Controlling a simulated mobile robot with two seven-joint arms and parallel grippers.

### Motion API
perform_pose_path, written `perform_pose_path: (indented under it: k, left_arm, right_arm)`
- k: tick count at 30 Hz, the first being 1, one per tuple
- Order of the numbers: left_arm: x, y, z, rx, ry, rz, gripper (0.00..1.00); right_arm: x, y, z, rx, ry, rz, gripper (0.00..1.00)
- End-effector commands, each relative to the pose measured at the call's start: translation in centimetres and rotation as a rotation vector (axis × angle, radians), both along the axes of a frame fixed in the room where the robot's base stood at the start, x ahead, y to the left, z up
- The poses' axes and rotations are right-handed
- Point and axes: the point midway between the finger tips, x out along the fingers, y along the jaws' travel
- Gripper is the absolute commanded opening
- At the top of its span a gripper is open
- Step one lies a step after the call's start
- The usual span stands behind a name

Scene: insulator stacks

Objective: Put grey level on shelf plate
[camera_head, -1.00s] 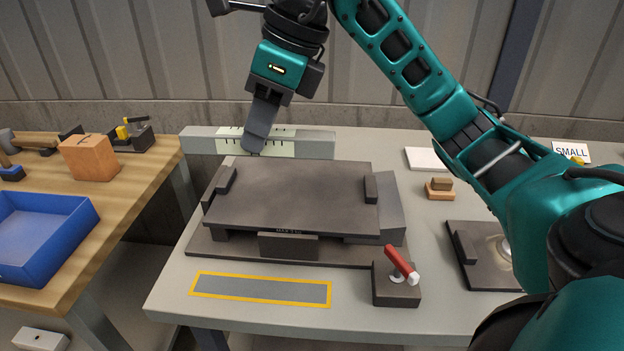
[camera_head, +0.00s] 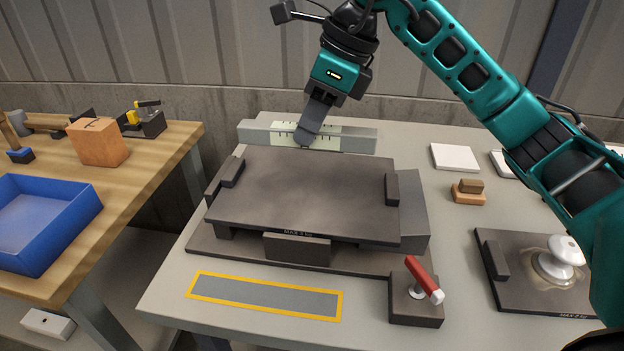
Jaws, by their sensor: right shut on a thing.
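The grey level (camera_head: 356,140) is a long bar with a pale green, black-marked scale in its middle. My right gripper (camera_head: 306,136) is shut on it around the middle, with its fingers hiding part of the scale. The level lies nearly crosswise in the picture, behind the far edge of the shelf plate. I cannot tell its exact height. The shelf plate (camera_head: 310,195) is a broad dark plate raised on blocks over a dark base, with a raised stop on its left and right sides. Its top is otherwise bare. My left gripper is out of view.
A red-handled clamp (camera_head: 416,300) stands at the front right corner of the base. A yellow-bordered strip (camera_head: 262,296) marks the front of the table. A dark plate with a white knob (camera_head: 562,255) and small wooden blocks (camera_head: 467,196) are right. A blue tray (camera_head: 50,225) is left.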

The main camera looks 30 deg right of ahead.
Motion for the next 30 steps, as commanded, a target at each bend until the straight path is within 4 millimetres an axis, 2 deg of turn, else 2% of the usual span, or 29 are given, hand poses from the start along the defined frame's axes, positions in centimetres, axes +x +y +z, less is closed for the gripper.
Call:
perform_pose_path:
  k: [1,4,11,18,30]
  left_arm:
    - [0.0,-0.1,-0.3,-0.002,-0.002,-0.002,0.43]
    - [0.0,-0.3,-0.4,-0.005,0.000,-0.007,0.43]
    - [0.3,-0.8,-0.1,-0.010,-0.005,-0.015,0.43]
    - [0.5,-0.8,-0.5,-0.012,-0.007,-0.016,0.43]
    - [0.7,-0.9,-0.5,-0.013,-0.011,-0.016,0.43]
  right_arm:
    - [-0.1,0.0,-1.6,0.001,0.003,0.000,0.00]
    - [-0.1,0.0,-3.6,0.001,0.001,0.001,0.00]
    - [0.0,0.0,-5.7,0.001,-0.001,0.000,0.00]
    - [0.0,0.0,-9.1,0.001,-0.001,0.000,0.00]
    - [0.0,0.0,-9.8,0.001,-0.004,0.000,0.00]
